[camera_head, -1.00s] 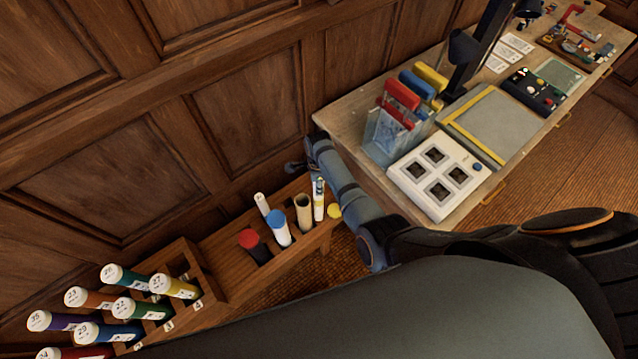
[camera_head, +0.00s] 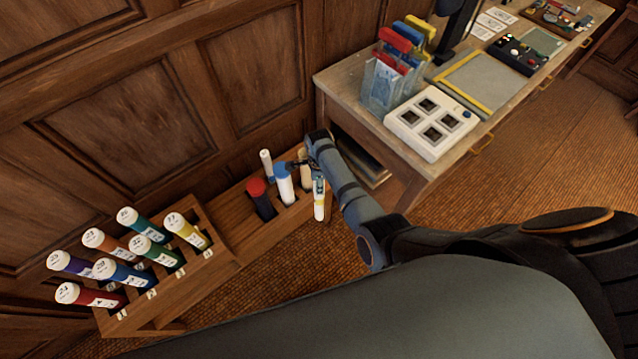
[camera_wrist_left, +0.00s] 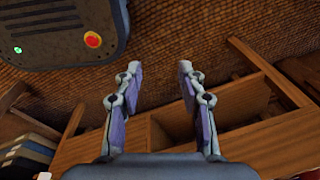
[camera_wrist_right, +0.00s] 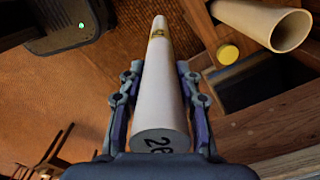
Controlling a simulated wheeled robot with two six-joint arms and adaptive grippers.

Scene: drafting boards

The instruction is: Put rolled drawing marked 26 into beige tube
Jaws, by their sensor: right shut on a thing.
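The white rolled drawing marked 26 (camera_wrist_right: 160,85), with a yellow band near its far end, is held in my right gripper (camera_wrist_right: 158,82). In the head view the drawing (camera_head: 319,205) hangs upright in front of the wooden rack. The open beige tube (camera_wrist_right: 290,30) is at upper right in the right wrist view, apart from the drawing; in the head view it (camera_head: 305,172) is partly hidden by my gripper. My left gripper (camera_wrist_left: 158,75) is open and empty, seen only in its wrist view.
Several numbered coloured tubes fill the left rack (camera_head: 215,262). A desk (camera_head: 400,165) stands right.

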